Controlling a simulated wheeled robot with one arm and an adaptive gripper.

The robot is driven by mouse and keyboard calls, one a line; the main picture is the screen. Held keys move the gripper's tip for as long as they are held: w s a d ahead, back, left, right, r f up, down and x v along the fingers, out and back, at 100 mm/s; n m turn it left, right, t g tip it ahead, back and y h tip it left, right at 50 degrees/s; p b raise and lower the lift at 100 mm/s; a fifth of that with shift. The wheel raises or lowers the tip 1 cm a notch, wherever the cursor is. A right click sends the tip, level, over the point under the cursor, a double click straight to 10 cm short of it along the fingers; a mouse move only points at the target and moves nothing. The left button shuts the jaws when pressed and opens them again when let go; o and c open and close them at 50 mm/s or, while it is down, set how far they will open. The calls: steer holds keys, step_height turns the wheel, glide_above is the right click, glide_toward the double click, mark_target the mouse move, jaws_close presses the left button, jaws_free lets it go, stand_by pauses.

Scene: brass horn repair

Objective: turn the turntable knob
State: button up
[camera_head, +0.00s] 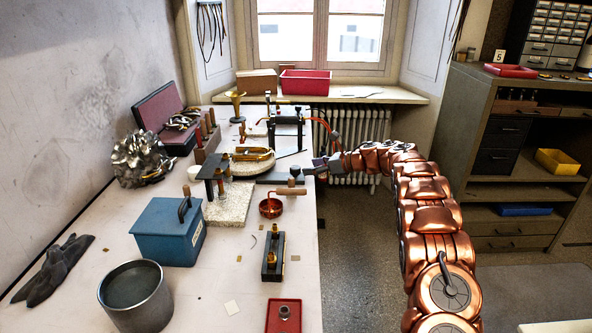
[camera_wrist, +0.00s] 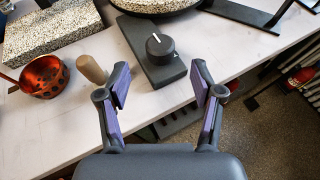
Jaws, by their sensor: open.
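The turntable knob (camera_wrist: 160,46) is a black round dial with a white pointer line, on top of a dark control box (camera_wrist: 148,66). In the wrist view it lies just beyond and between my fingertips, apart from both. My gripper (camera_wrist: 161,78) is open and empty, with purple pads facing each other. In the head view my gripper (camera_head: 314,168) reaches in from the right to the bench's right edge, beside the knob (camera_head: 295,172). The round turntable (camera_head: 252,162) is behind the box, with a brass piece on it.
A copper pan (camera_head: 270,208) with a wooden handle (camera_wrist: 92,69) lies close to the left finger in the wrist view. A granite block (camera_head: 229,204) and a black stand are nearby. The bench (camera_head: 225,270) has clear patches in front; floor lies to its right.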

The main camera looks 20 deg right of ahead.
mark_target(299, 168)
steer(key=shift+p+x, duration=1)
steer(key=shift+x, duration=2.65)
steer(key=shift+r, duration=0.1)
steer(key=c, duration=1.2)
steer(key=shift+o, duration=0.2)
